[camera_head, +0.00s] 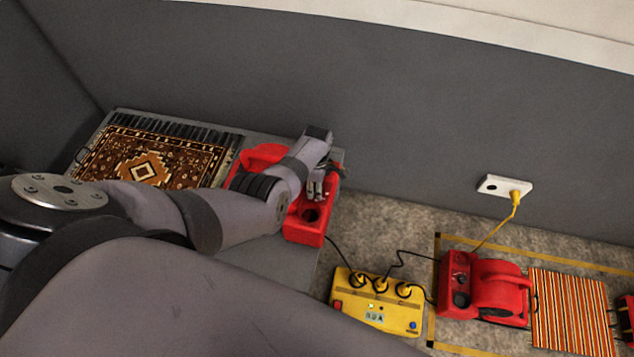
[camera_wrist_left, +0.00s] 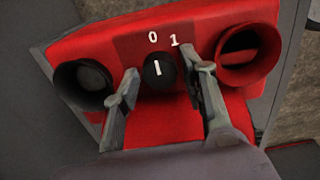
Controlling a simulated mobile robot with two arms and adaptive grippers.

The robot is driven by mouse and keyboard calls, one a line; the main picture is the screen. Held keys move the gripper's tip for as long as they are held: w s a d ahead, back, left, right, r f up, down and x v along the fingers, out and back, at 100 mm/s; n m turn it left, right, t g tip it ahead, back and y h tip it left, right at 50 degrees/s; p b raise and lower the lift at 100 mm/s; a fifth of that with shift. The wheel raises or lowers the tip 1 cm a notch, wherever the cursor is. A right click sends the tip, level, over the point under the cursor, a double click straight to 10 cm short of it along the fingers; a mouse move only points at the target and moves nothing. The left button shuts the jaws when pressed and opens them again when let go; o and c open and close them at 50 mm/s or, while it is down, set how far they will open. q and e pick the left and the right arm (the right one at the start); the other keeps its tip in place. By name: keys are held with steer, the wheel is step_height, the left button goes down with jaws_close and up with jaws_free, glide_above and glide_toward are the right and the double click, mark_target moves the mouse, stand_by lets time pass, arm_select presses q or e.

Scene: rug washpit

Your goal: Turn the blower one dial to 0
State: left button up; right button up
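A red blower (camera_head: 306,228) stands on the grey bench, with my left gripper (camera_head: 324,190) at its end. A white 0 (camera_wrist_left: 152,37) and a white 1 (camera_wrist_left: 174,41) stand above the dial. The dial's white mark is close to upright and appears to point toward the 0. My left gripper also shows here (camera_wrist_left: 165,75), open, one finger on each side of the dial with gaps between. My right gripper is out of view.
A patterned rug (camera_head: 150,160) lies on the bench (camera_head: 270,262). On the floor are a yellow power box (camera_head: 376,302) with cables, another red blower (camera_head: 490,287) and a striped mat (camera_head: 572,312). A white wall socket (camera_head: 491,187) holds a yellow plug. The grey wall is close behind the bench.

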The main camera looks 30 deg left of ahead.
arm_select(q)
steer(key=shift+r, duration=0.1)
step_height(320, 180, up, 12)
stand_by(0.6)
stand_by(0.4)
